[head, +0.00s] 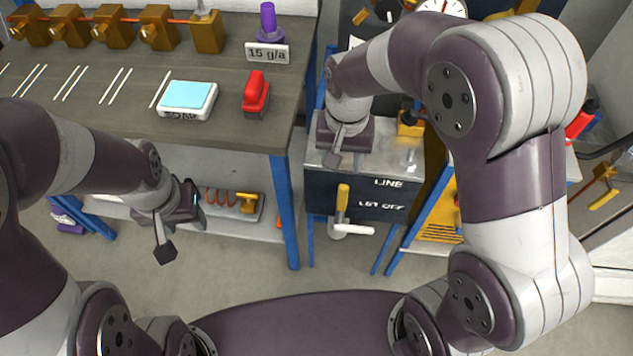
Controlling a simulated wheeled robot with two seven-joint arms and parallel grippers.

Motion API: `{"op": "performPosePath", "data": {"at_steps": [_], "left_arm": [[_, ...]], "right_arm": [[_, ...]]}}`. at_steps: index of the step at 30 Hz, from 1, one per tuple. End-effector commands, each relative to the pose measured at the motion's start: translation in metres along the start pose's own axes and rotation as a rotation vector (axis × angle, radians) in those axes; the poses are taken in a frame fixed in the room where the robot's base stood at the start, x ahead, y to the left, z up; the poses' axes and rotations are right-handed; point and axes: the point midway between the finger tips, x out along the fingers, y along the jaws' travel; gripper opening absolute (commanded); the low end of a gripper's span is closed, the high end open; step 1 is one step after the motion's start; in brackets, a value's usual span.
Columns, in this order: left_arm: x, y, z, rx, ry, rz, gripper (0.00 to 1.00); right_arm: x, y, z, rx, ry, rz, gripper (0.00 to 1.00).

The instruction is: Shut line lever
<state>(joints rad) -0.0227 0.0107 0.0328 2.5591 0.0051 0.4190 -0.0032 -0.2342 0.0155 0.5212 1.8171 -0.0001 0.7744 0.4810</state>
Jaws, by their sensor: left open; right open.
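The dark panel (320,188) carries the white words LINE and LET OFF. A lever with a yellow upright grip (342,197) sits on the panel's front, left of the words. A white handle (352,230) sticks out to the right at its lower end; I cannot tell which label each part belongs to. My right gripper (337,157) is open and empty above the panel's top, a little behind and above the yellow grip, apart from it. My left gripper (176,236) is open and empty, well to the left, in front of the workbench.
The workbench (120,115) at left holds brass valves (155,28), a white device with a blue screen (187,97), a red switch (256,93) and a purple-topped piece (267,22). Its blue leg (284,215) stands left of the panel. A brass fitting (410,125) sits on the panel's top.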

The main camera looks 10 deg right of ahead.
Motion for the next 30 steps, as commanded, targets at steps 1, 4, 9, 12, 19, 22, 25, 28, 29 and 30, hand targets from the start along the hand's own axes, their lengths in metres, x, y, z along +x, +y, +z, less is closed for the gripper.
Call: {"op": "performPosePath", "data": {"at_steps": [1,4,9,12,19,22,25,28,29,30], "left_arm": [[0.000,0.000,0.000,0.000,-0.001,0.000,0.49],[0.004,0.000,0.001,0.000,-0.002,0.000,0.49],[0.014,0.000,0.002,0.000,-0.002,0.000,0.49],[0.019,0.000,0.003,0.000,-0.002,0.000,0.49],[0.026,0.000,0.004,0.000,-0.002,0.000,0.49],[0.026,0.000,0.004,0.000,-0.002,0.000,0.49],[0.026,0.000,0.004,0.000,-0.002,0.000,0.49],[0.026,0.000,0.004,0.000,-0.002,0.000,0.49],[0.026,0.000,0.004,0.000,-0.002,0.000,0.49],[0.026,0.000,0.004,0.000,-0.002,0.000,0.49]], "right_arm": [[0.002,0.002,0.003,0.022,-0.013,0.007,0.49],[0.016,0.002,0.004,0.037,-0.017,0.009,0.49],[0.060,0.003,0.005,0.035,-0.017,0.009,0.49],[0.086,0.003,0.005,0.035,-0.017,0.009,0.49],[0.122,0.003,0.005,0.034,-0.013,0.007,0.49],[0.126,0.003,0.005,0.034,-0.012,0.006,0.49],[0.127,0.003,0.005,0.034,-0.012,0.006,0.49],[0.127,0.003,0.005,0.033,-0.012,0.006,0.49],[0.127,0.003,0.005,0.033,-0.012,0.006,0.49],[0.127,0.003,0.005,0.033,-0.012,0.006,0.39]]}}
